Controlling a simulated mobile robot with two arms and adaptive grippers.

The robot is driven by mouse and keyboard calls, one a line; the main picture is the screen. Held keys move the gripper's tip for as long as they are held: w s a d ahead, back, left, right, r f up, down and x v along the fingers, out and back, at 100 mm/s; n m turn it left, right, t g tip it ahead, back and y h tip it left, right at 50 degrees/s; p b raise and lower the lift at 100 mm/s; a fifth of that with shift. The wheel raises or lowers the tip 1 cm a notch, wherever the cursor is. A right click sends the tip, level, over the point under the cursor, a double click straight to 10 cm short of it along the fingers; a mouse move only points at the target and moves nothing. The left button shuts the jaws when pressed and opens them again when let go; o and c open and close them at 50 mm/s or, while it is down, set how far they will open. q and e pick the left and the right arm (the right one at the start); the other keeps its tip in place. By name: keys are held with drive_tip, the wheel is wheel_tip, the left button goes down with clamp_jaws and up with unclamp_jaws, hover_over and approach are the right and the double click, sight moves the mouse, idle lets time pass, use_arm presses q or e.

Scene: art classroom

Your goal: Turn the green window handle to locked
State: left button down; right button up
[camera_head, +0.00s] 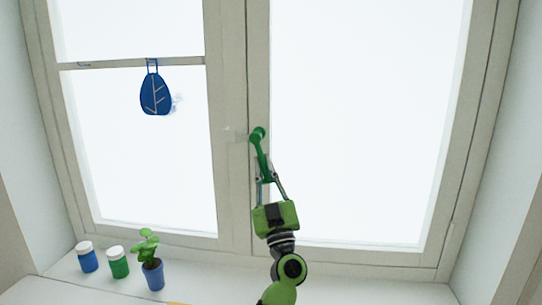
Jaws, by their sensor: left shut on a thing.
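The green window handle (259,142) is mounted on the middle frame of the window. Its round base is at the top and its lever points down, tilted slightly to the right. My left gripper (266,178) reaches up from below and is shut on the lower end of the lever. The fingers partly hide that end. My right gripper is not in view.
The white window (232,170) has two panes. On the sill (213,281) stand a blue jar (88,261), a green jar (119,266) and a plant in a blue pot (153,275). The sill's right part looks clear.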

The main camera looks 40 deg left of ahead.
use_arm(q)
drive_tip(key=m+t, duration=0.1)
drive_tip(key=a+m+t+h, duration=0.1)
drive_tip(key=m+t+h, duration=0.1)
drive_tip(key=m, duration=0.1)
drive_tip(key=shift+s+a+r+t+p, duration=0.1)
drive_tip(key=shift+s+a+t+p, duration=0.05)
drive_tip(key=shift+s+t+p, duration=0.2)
drive_tip(key=shift+s+a+m+t+h, duration=0.15)
drive_tip(key=shift+m+t+h, duration=0.2)
drive_tip(key=shift+m, duration=0.3)
drive_tip(key=shift+s+a+m+t+h, duration=0.15)
drive_tip(key=shift+m+t+h, duration=0.2)
drive_tip(key=shift+m, duration=0.3)
drive_tip(key=shift+r, duration=0.1)
drive_tip(key=c, duration=2.1)
unclamp_jaws()
drive_tip(key=shift+w, duration=0.1)
drive_tip(key=shift+w+f, duration=0.1)
drive_tip(key=shift+f, duration=0.15)
drive_tip(key=v, duration=1.1)
drive_tip(key=shift+s+f, duration=0.25)
drive_tip(key=shift+f, duration=0.1)
